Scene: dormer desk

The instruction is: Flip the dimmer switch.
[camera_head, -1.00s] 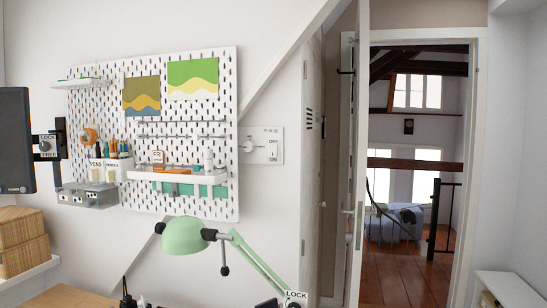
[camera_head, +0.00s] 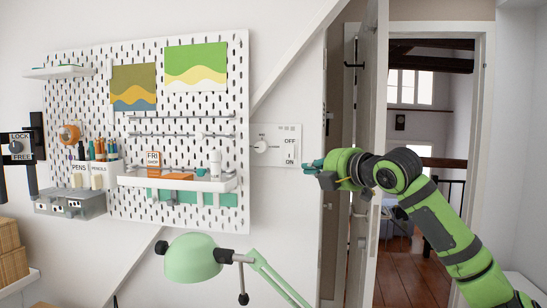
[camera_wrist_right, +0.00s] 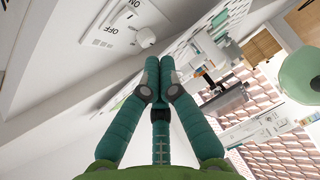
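The dimmer switch (camera_head: 276,132) is a white wall plate right of the pegboard. It has a round knob (camera_head: 261,146) on its left and OFF above ON on its right. The switch position is too small to tell. In the right wrist view the plate (camera_wrist_right: 122,18) is at the top, with its knob (camera_wrist_right: 145,38) beyond the fingertips. My right gripper (camera_head: 310,168) has teal fingers pointing left, just right of and below the plate in the head view. In the wrist view its fingertips (camera_wrist_right: 160,66) are together, with nothing seen between them. My left gripper is not in view.
The pegboard (camera_head: 222,100) with its white shelf (camera_head: 178,183) stands left of the plate. A green lamp (camera_head: 192,258) is below. An open door (camera_head: 372,60) and doorway are behind my right arm. A monitor arm (camera_head: 38,140) is at the far left.

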